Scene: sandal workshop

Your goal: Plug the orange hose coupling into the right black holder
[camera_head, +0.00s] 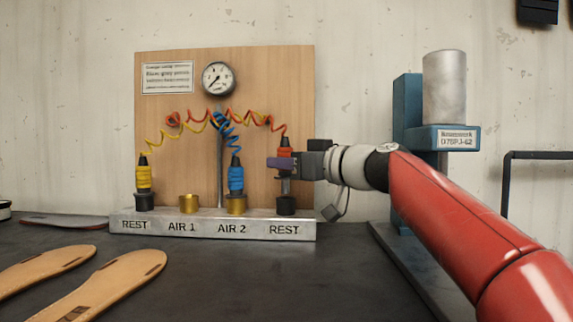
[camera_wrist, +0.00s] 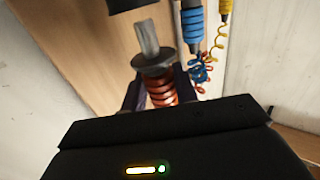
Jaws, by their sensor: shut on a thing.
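The orange hose coupling (camera_head: 285,143) is upright in my gripper (camera_head: 284,163), above the right black holder (camera_head: 286,206) at the REST label on the right. It also shows in the wrist view (camera_wrist: 162,90), between the fingers, with its dark collar and bare grey plug (camera_wrist: 148,40) out in front. The plug's tip is close to the holder's top and looks in line with it in the head view. I cannot tell whether the tip touches the holder. A dark edge, likely the holder (camera_wrist: 127,4), shows at the top of the wrist view.
The yellow coupling (camera_head: 144,178) sits in the left black holder (camera_head: 144,202). The blue coupling (camera_head: 236,178) sits in the AIR 2 brass socket (camera_head: 236,205); the AIR 1 socket (camera_head: 188,204) is empty. Coiled hoses hang before the wooden board (camera_head: 270,80). A blue press (camera_head: 408,110) stands right.

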